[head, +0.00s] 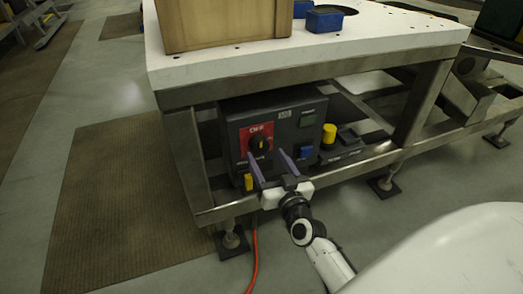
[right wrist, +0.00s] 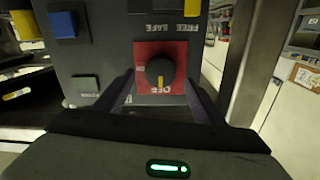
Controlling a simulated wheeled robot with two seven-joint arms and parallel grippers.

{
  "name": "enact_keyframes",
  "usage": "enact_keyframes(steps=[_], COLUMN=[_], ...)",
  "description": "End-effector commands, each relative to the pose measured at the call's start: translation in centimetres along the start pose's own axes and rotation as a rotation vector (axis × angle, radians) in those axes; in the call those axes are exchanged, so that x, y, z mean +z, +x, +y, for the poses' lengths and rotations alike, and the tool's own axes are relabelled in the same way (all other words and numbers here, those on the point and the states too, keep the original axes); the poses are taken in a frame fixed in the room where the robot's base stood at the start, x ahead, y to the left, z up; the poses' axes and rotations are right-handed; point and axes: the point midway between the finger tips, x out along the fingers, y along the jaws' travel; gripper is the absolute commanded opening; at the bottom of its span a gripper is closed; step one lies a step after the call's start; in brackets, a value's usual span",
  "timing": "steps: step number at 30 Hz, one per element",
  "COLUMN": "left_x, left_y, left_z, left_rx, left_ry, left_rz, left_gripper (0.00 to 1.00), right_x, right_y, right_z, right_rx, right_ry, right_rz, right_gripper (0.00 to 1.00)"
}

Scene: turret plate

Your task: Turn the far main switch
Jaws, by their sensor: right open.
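The main switch (head: 259,143) is a round black knob with a yellow mark on a red plate. It sits at the upper left of a dark control box (head: 291,118) under the white-topped table. In the right wrist view the knob (right wrist: 160,70) shows upside down, its yellow mark toward the printed "OFF". My right gripper (head: 267,162) is open and empty, its two purple fingers pointing at the box. In the right wrist view the fingers (right wrist: 160,92) lie either side of the red plate, the knob between them and slightly beyond. I cannot tell whether anything touches. My left gripper is not in view.
The box also carries a blue button (head: 307,152) and a yellow piece (head: 248,181). A yellow-topped button (head: 328,135) stands to its right. The metal frame's lower rail (head: 225,207) runs below my gripper. A wooden box (head: 222,25) stands on the table (head: 300,60).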

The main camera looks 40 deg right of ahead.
Motion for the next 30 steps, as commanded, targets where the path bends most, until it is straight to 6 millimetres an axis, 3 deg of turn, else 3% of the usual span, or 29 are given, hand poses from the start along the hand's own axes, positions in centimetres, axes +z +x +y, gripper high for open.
enact_keyframes(steps=[3,8,19,27,30], left_x=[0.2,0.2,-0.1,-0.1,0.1], left_y=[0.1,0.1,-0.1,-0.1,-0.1], left_z=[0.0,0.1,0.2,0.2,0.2], left_rx=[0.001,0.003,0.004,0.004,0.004], left_ry=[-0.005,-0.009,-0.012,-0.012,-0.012], left_rz=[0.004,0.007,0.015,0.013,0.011], left_gripper=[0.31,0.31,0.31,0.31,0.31], right_x=[0.1,0.1,0.0,0.1,0.1], right_y=[2.2,3.9,4.5,4.5,4.5], right_z=[0.0,0.0,0.0,-0.1,-0.1], right_rx=[-0.001,-0.002,-0.002,-0.002,-0.002], right_ry=[0.000,0.001,-0.001,-0.001,0.001], right_rz=[0.002,0.000,-0.002,-0.002,-0.002], right_gripper=[0.64,0.64,0.64,0.22,0.22])
